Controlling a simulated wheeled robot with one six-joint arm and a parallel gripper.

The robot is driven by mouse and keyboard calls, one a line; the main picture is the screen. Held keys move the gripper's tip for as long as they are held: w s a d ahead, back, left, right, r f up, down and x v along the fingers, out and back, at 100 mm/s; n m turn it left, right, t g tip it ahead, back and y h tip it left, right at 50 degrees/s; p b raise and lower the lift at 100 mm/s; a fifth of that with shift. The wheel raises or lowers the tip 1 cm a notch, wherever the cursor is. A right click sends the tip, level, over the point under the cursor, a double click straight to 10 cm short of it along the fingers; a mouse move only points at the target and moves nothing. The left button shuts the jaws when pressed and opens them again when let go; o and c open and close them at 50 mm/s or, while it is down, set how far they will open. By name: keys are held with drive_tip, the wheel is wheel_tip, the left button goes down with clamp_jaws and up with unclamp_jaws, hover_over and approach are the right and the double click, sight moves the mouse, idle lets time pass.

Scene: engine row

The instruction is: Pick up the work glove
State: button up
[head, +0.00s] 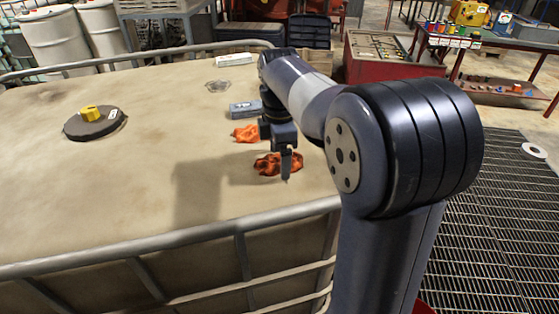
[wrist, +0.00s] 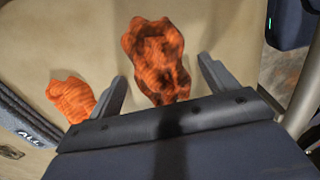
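Two orange, crumpled, cloth-like items lie on the tan tank top, and I cannot tell for certain which is the work glove. The larger one, with dark stains (head: 268,166), lies under my gripper (head: 286,166). The smaller, plainer one (head: 246,133) lies just behind it. In the wrist view the stained item (wrist: 155,55) sits between and ahead of the fingers of my gripper (wrist: 162,72), which are apart and empty. The plainer item (wrist: 70,98) is outside the left finger. Part of the stained item is hidden behind the gripper body.
A blue-grey box (head: 245,109) lies behind the orange items. A round lid (head: 95,124) with a yellow object (head: 90,113) is at the left. A metal rail (head: 170,246) runs along the front edge. The tank top between lid and gripper is clear.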

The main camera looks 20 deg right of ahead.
drive_tip(key=c, duration=0.8)
